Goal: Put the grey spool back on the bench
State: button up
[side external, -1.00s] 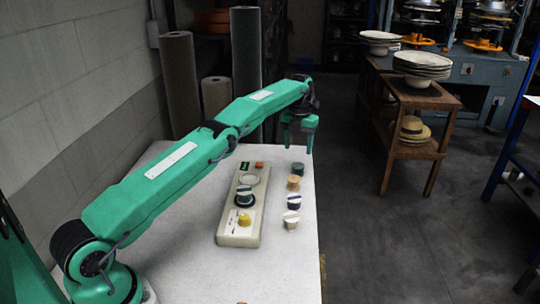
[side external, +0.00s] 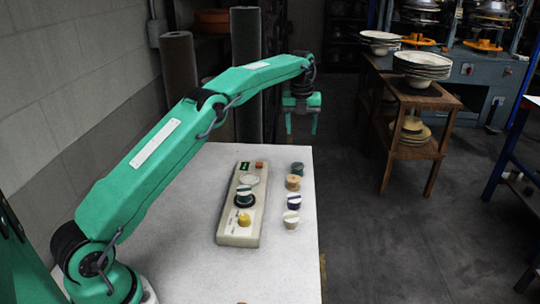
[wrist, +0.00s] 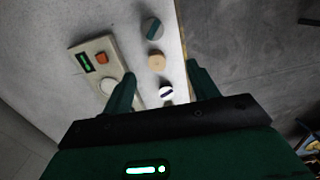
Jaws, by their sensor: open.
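Several small spools stand in a row along the right edge of the white bench (side external: 190,260): a grey-teal one (side external: 298,168) at the far end, a tan one (side external: 293,183), a white one with a purple band (side external: 293,202) and a pale one (side external: 291,220). In the wrist view the far spool (wrist: 152,28) is grey with a teal stripe. I cannot tell for sure which is the task's grey spool. My gripper (side external: 301,131) is open and empty, above the bench's far end.
The long pale panel (side external: 236,238) lies left of the spools, with a white disc (side external: 250,180), a yellow knob (side external: 244,219), an orange button (side external: 259,165) and a small green display (side external: 244,166). Tall grey rolls (side external: 246,60) stand behind the bench. The bench's near left is clear.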

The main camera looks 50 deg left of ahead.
jog(key=s+d+r+n+t, duration=0.1)
jog(key=s+d+r+n, duration=0.3)
jog(key=s+r+n, duration=0.4)
jog(key=s+d+r+n+t, duration=0.1)
jog(key=s+d+r+n, duration=0.3)
jog(key=s+r+n, duration=0.5)
jog(key=s+d+f+n+t, duration=0.1)
jog(key=s+f+n, duration=0.2)
jog(key=s, duration=0.5)
jog(key=s+d+f+n+t, duration=0.1)
jog(key=s+f+n, duration=0.2)
jog(key=s, duration=0.5)
jog(key=s+d+f+n, duration=0.1)
jog(key=s+f+n, duration=0.2)
jog(key=s, duration=0.6)
jog(key=shift+d+f+n+t, duration=0.25)
jog(key=shift+f+n+t, duration=0.15)
jog(key=shift+n, duration=0.2)
